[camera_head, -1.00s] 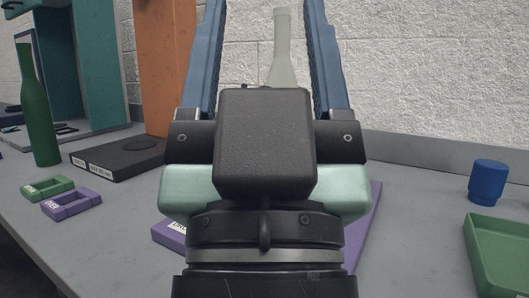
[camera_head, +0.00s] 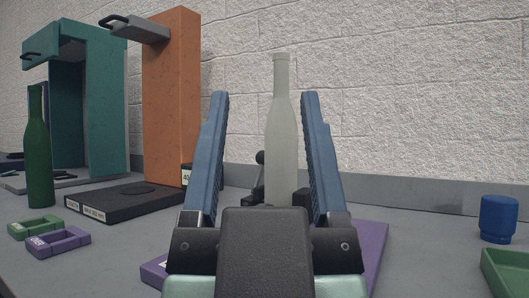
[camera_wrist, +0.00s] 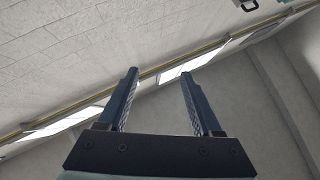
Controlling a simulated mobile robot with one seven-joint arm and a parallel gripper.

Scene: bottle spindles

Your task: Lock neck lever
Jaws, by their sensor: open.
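A pale grey bottle (camera_head: 282,140) stands upright in the middle of the head view, on a purple base (camera_head: 366,245). A black ball-ended piece (camera_head: 260,158) shows just left of the bottle, and a dark block (camera_head: 301,196) just right of it; I cannot tell whether either is the neck lever. My gripper (camera_head: 265,96) is open and empty, its blue fingers pointing up and framing the bottle in the picture. My wrist hides the bottle's foot and much of the base. In the wrist view, the open fingers (camera_wrist: 158,73) have only ceiling and wall between them.
At left stand an orange column (camera_head: 170,100) with a grey arm and black handle (camera_head: 134,27), a black base (camera_head: 125,200), a teal frame (camera_head: 107,110) and a green bottle (camera_head: 38,150). A blue cup (camera_head: 498,217) and green tray (camera_head: 505,270) are at right.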

